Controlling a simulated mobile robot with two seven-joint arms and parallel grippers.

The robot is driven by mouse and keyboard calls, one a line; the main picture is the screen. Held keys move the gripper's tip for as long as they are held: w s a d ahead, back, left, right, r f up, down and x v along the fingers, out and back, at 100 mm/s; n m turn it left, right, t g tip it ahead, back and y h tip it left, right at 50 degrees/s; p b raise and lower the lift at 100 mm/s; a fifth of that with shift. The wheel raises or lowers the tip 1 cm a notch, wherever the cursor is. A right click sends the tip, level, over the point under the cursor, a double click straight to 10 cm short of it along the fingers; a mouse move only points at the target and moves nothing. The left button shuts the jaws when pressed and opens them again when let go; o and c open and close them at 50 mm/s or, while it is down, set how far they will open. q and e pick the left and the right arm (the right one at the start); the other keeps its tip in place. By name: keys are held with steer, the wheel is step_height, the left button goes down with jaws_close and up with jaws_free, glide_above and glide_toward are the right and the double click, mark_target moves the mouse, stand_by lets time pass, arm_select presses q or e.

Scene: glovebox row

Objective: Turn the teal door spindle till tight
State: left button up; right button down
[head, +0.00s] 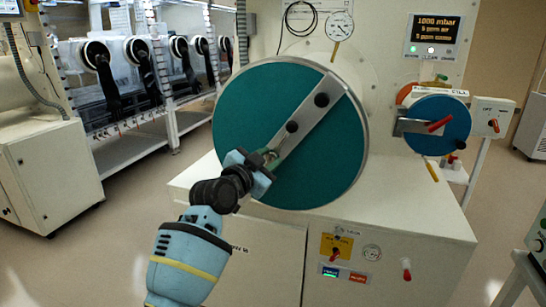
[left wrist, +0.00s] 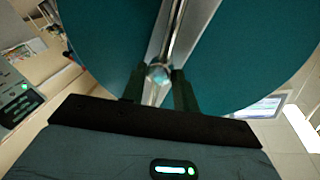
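The big round teal door (head: 240,115) is closed on the front of the pale chamber. A grey metal bar (head: 309,115) crosses it at a slant, with a dark knob near the middle and another toward the upper right. My left gripper (head: 268,158) is at the bar's lower-left end. In the left wrist view its two fingers (left wrist: 159,82) stand on both sides of the small round end of the spindle handle (left wrist: 158,73) and appear to touch it. The teal door (left wrist: 240,50) fills much of that view. My right gripper is not in view.
A smaller blue door (head: 440,120) with a red handle is at the right, below a display panel (head: 435,30). A dial gauge (head: 340,25) is above the teal door. Gloveboxes with black gloves (head: 105,80) line the left. Floor at the lower left is clear.

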arm_select(q)
steer(key=shift+x, duration=1.2)
jaws_close()
